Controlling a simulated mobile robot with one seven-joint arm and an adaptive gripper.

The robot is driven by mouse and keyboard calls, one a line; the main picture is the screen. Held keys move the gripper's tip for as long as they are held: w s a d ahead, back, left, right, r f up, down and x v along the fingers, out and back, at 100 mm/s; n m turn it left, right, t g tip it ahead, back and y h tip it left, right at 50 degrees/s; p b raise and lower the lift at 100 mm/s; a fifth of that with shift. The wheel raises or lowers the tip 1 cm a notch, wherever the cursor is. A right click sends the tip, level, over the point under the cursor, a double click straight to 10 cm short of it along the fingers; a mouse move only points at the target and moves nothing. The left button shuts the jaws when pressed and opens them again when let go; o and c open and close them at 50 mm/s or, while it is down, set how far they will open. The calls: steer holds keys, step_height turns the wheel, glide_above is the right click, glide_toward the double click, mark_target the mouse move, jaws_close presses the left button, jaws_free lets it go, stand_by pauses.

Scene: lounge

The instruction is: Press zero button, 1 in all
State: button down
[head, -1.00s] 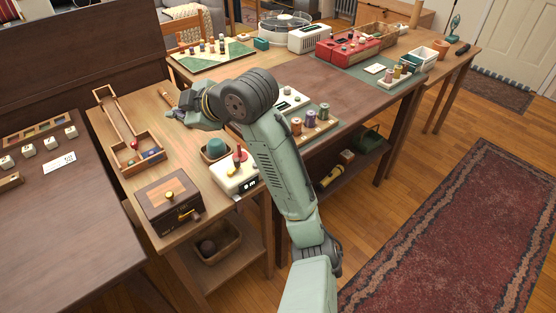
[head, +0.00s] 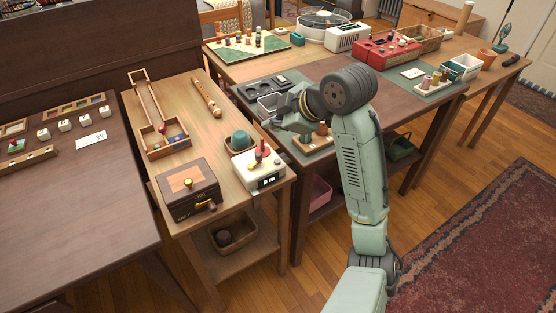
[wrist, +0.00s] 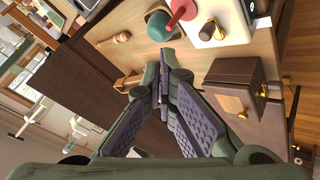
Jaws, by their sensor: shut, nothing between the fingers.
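A white device (head: 262,181) with a red-tipped part, a knob and a small lit display stands at the right end of the wooden table. It also shows in the wrist view (wrist: 228,30), at the top right. I cannot make out a zero button on it or elsewhere. My gripper (head: 268,122) is shut and empty, above the dark table's near left edge and beyond the white device. In the wrist view its fingers (wrist: 163,88) meet near the middle. My arm and gripper hide part of the dark table's mat and whatever stands there.
A teal ball (head: 240,140) in a holder and a wooden box (head: 187,190) with a brass knob stand close to the white device. A wooden rod (head: 206,97) lies behind. A spool rack (head: 316,140) is just beside my gripper. A red case (head: 388,52) stands farther back.

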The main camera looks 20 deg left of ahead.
mark_target(276, 162)
steer(key=shift+f+b, duration=3.4)
steer(key=shift+f, duration=0.95)
steer(key=shift+f, duration=0.1)
steer(key=shift+f+b, duration=0.3)
steer(key=shift+f+b, duration=0.3)
steer(key=shift+f, duration=0.1)
steer(key=shift+r, duration=0.1)
steer(key=shift+r+p, duration=0.7)
steer(key=shift+r, duration=0.05)
step_height(276, 162, up, 5)
steer(key=p, duration=0.4)
